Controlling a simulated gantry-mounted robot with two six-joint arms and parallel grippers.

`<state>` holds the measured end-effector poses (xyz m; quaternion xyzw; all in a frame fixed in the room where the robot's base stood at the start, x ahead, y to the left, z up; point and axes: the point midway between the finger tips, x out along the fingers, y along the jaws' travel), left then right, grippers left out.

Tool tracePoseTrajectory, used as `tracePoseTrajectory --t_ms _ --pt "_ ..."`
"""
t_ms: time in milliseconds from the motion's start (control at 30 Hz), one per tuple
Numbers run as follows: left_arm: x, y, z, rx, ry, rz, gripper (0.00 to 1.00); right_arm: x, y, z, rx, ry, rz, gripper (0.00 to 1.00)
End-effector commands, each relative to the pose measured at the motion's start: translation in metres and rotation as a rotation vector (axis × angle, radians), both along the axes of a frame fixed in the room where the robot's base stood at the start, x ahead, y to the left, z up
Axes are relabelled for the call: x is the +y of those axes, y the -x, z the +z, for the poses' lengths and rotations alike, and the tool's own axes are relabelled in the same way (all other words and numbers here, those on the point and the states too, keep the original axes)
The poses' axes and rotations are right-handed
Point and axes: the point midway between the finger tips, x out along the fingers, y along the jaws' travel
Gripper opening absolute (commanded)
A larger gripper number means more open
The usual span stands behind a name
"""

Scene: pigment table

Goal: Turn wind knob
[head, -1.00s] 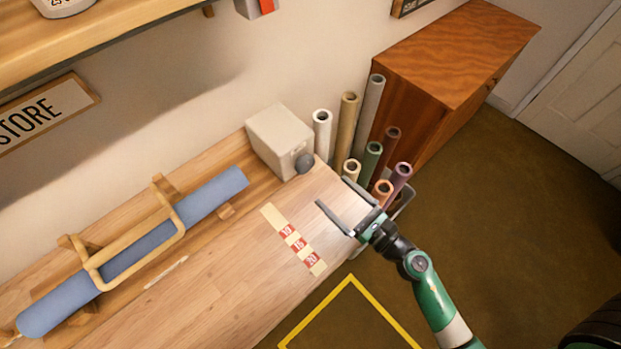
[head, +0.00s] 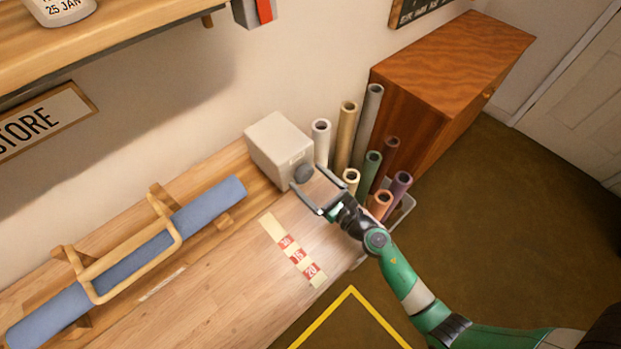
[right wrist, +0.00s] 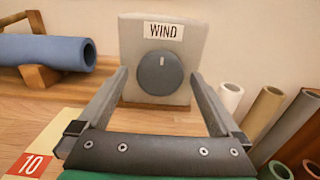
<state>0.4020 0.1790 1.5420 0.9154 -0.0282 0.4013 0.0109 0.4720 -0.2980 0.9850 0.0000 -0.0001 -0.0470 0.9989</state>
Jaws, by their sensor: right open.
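The wind knob (head: 304,173) is a dark grey round dial on the front of a pale grey box (head: 275,140) at the back of the table. In the right wrist view the knob (right wrist: 160,73) faces me under a "WIND" label (right wrist: 163,31), with its white mark pointing up. My right gripper (head: 306,178) is open and empty. Its fingers point at the box and appear to stand either side of the knob, apart from it; the exact gap in depth is unclear. My left gripper is not in view.
Several paper rolls (head: 373,165) stand in a bin close to my right gripper. A blue roll (head: 210,205) lies in a wooden holder at left. A numbered strip (head: 298,257) lies on the table (head: 215,290). A wooden cabinet (head: 440,75) stands behind.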

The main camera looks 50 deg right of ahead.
Motion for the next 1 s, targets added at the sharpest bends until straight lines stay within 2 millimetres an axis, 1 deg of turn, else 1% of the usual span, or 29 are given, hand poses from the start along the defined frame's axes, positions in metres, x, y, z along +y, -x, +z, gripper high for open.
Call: tracePoseTrajectory --t_ms 233,267,400,667,700,733,1000 --pt "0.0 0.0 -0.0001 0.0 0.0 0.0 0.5 -0.0002 -0.0022 0.0002 0.0 0.0 0.0 1.0" --pt "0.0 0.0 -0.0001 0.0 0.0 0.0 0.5 -0.0002 -0.0022 0.0002 0.0 0.0 0.0 0.98" --pt "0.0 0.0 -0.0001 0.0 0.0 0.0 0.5 -0.0002 -0.002 0.0002 0.0 0.0 0.0 0.73" --pt "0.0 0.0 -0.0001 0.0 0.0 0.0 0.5 -0.0002 -0.0019 0.0002 0.0 0.0 0.0 0.26" --pt "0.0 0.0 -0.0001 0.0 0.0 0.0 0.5 -0.0002 -0.0018 0.0002 0.0 0.0 0.0 0.19" --pt "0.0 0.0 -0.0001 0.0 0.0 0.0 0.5 -0.0002 -0.0018 0.0002 0.0 0.0 0.0 0.18" --pt "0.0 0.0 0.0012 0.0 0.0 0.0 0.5 -0.0002 -0.0018 0.0006 -0.003 -0.029 0.0 0.18"
